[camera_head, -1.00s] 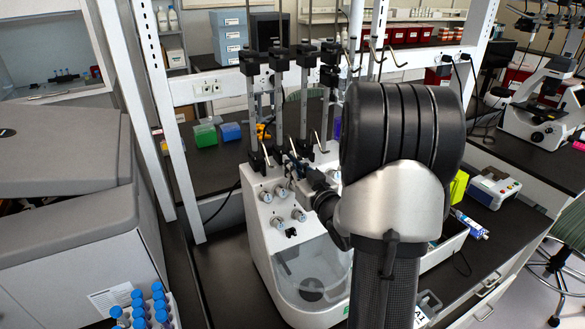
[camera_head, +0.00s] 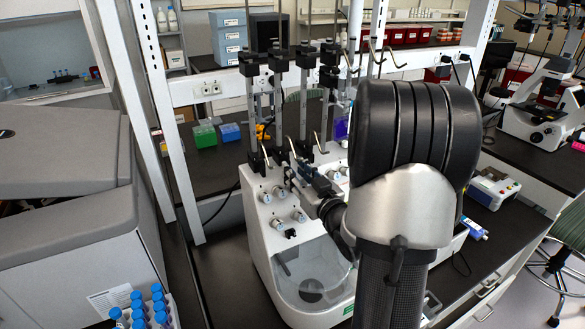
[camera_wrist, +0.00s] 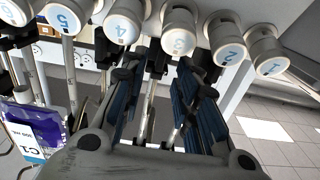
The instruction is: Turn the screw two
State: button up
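In the wrist view a row of white round knobs with numbered blue-white caps runs along the top, labels upside down. Screw two (camera_wrist: 230,54) is right of centre, between the knob marked 3 (camera_wrist: 180,40) and the knob marked 1 (camera_wrist: 270,66). My gripper (camera_wrist: 157,85) is open, its two blue-padded fingers apart with nothing held between them. Its fingers lie below knobs 4 and 3 in the picture, left of screw two. In the head view the white cell processor (camera_head: 262,240) stands on the bench, and my gripper (camera_head: 300,172) is by its upper front, partly hidden by my arm.
Tall metal posts with black clamps (camera_head: 278,62) rise from the processor close to my gripper. A purple-labelled bag (camera_wrist: 45,125) hangs at the left in the wrist view. Blue-capped tubes (camera_head: 140,308) stand at the front left. A clear basin (camera_head: 312,270) lies below the knobs.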

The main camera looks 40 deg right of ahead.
jog(key=v, duration=0.5)
jog(key=shift+a+r, duration=0.1)
dwell(0.4)
